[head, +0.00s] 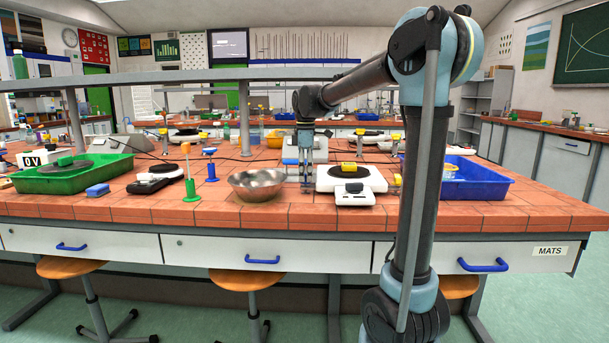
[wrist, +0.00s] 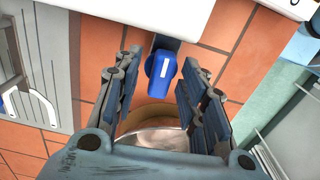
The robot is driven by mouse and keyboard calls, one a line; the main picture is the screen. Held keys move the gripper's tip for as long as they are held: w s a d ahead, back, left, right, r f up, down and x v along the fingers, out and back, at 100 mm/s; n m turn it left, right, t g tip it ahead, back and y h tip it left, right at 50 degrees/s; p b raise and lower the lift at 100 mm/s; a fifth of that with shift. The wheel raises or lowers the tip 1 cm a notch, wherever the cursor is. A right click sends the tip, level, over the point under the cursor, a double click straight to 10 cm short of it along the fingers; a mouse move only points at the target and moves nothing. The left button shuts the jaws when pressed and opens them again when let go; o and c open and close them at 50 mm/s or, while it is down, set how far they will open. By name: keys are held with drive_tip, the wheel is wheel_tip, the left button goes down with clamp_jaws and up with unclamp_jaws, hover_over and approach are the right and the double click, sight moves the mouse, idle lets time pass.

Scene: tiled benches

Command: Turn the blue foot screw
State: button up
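The blue foot screw (wrist: 160,70) shows in the wrist view as a blue knob with a white line on it. It sits at the end of a dark bracket beside the white device (wrist: 240,5) at the top edge. My gripper (wrist: 159,85) is open, with one dark finger on each side of the knob and gaps between. I cannot tell whether its fingertips are level with the knob. In the head view my gripper (head: 306,183) points down at the left side of the white device (head: 325,179); I cannot make out the screw there.
A metal bowl (head: 257,184) stands left of my gripper, close under it in the wrist view (wrist: 160,138). A green-based stand (head: 191,186) and a blue stand (head: 210,168) are further left. A blue tray (head: 485,192) is at right. The bench's front edge is near.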

drive_tip(key=shift+c, duration=0.3)
clamp_jaws()
drive_tip(key=shift+a, duration=0.1)
drive_tip(key=m, duration=0.4)
drive_tip(key=shift+m, duration=0.4)
drive_tip(key=m, duration=0.4)
drive_tip(key=shift+m, duration=0.3)
drive_tip(key=m, duration=1)
